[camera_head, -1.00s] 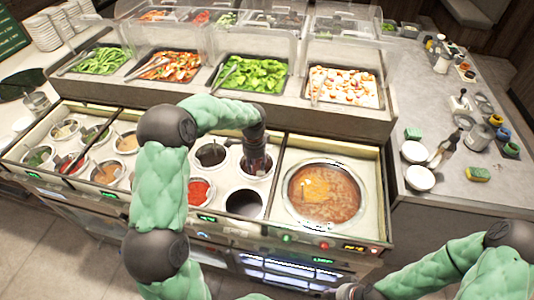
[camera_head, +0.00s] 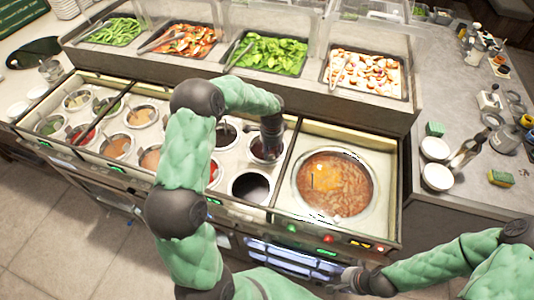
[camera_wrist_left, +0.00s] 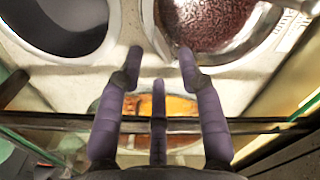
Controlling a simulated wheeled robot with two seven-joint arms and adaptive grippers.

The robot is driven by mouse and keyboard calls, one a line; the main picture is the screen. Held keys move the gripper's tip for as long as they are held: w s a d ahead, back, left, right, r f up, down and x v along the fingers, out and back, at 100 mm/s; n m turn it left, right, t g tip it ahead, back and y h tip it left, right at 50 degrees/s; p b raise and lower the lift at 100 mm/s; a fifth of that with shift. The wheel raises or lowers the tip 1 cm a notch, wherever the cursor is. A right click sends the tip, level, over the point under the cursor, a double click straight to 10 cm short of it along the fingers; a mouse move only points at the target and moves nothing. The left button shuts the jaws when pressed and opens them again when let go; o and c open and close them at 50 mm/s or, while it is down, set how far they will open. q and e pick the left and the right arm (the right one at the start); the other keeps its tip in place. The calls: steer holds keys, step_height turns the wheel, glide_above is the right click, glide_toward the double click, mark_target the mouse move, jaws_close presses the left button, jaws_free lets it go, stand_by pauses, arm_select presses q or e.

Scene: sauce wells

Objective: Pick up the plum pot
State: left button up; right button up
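The plum pot (camera_wrist_left: 210,22) shows in the left wrist view at the top right, a round pot of dark purple-red, grainy sauce with a pale rim. In the head view the plum pot (camera_head: 257,155) sits in the counter, partly hidden by my left gripper (camera_head: 270,150). In the left wrist view my left gripper (camera_wrist_left: 160,55) has its purple fingers apart with nothing between them. Its tips are close to the pot's near rim; I cannot tell whether they touch it. My right gripper (camera_head: 345,280) is low in front of the counter, too small to read.
A dark, empty-looking well (camera_head: 250,187) lies just in front of the plum pot; it also shows in the left wrist view (camera_wrist_left: 65,22). A large soup pot (camera_head: 333,187) stands to the right, past a divider. Several sauce pots fill the left side.

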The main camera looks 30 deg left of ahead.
arm_select(q)
step_height(320, 180, down, 4)
steer(key=shift+a+r+b, duration=0.1)
steer(key=shift+b, duration=0.3)
jaws_close()
steer(key=shift+w+a+r, duration=0.1)
steer(key=shift+w+r, duration=0.1)
steer(key=shift+r, duration=0.45)
step_height(320, 180, up, 9)
steer(key=shift+r+p, duration=0.1)
steer(key=shift+p, duration=1.05)
step_height(320, 180, up, 10)
steer(key=p, duration=0.7)
glide_above(271, 161)
steer(key=shift+w, duration=0.1)
